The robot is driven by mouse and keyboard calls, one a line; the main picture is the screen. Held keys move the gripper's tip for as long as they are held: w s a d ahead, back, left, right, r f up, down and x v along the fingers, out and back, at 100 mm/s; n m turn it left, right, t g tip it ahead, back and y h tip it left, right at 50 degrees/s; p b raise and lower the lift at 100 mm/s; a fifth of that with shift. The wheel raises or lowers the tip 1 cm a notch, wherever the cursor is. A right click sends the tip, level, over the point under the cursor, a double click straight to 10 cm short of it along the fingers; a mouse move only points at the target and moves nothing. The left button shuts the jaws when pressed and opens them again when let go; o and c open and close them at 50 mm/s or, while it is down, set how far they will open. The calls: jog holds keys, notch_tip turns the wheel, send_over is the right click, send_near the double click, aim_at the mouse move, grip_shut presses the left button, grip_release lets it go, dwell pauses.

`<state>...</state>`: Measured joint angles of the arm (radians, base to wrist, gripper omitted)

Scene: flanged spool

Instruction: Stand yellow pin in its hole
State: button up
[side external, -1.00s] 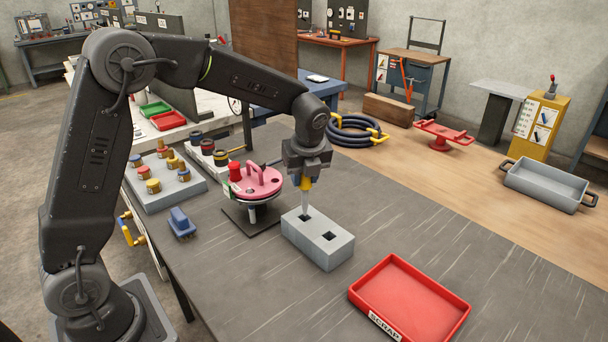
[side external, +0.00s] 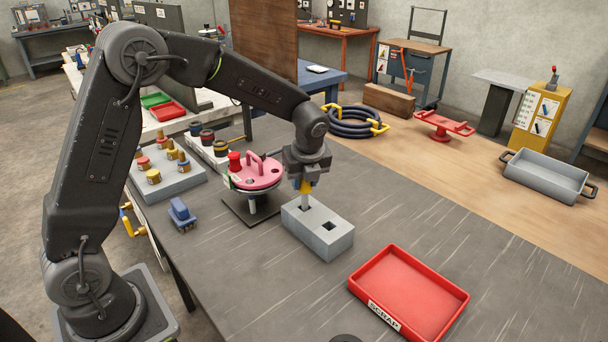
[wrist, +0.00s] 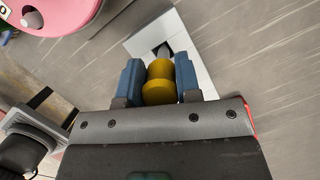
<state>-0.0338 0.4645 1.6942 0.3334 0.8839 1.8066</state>
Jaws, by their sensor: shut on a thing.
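The yellow pin (side external: 306,187) is upright in my gripper (side external: 306,184). Its yellow head shows between the two blue fingers in the wrist view (wrist: 159,83). My gripper is shut on that head, just above a grey block (side external: 318,238) with two square holes. The pin's pale shank runs down to the left hole (side external: 305,208) and seems to be partly inside it; its tip is hidden. The right hole (side external: 329,226) is empty. In the wrist view the block (wrist: 185,42) shows beyond the pin, partly hidden.
A pink lidded fixture with a handle (side external: 258,173) stands close left of the block. A red scrap tray (side external: 420,285) lies at front right. A small blue part (side external: 181,215) and a grey rack of pins (side external: 165,180) are to the left. The bench right of the block is clear.

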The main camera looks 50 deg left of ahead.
jog(key=shift+f, duration=0.95)
jog(key=o, duration=1)
jog(key=v, duration=1.4)
jog(key=s+d+n+t+h, duration=0.1)
jog(key=s+n, duration=0.6)
jog(key=s, duration=0.1)
jog(key=s+r+n+t+h, duration=0.1)
jog(key=s+n, duration=0.7)
jog(key=s+d+n+t+h, duration=0.1)
jog(key=s+n+t, duration=0.1)
jog(key=s+n, duration=0.5)
jog(key=shift+s+d+r+n, duration=0.15)
jog(key=shift+s, duration=0.2)
jog(key=shift+s+d+r+n, duration=0.15)
jog(key=shift+s, duration=0.15)
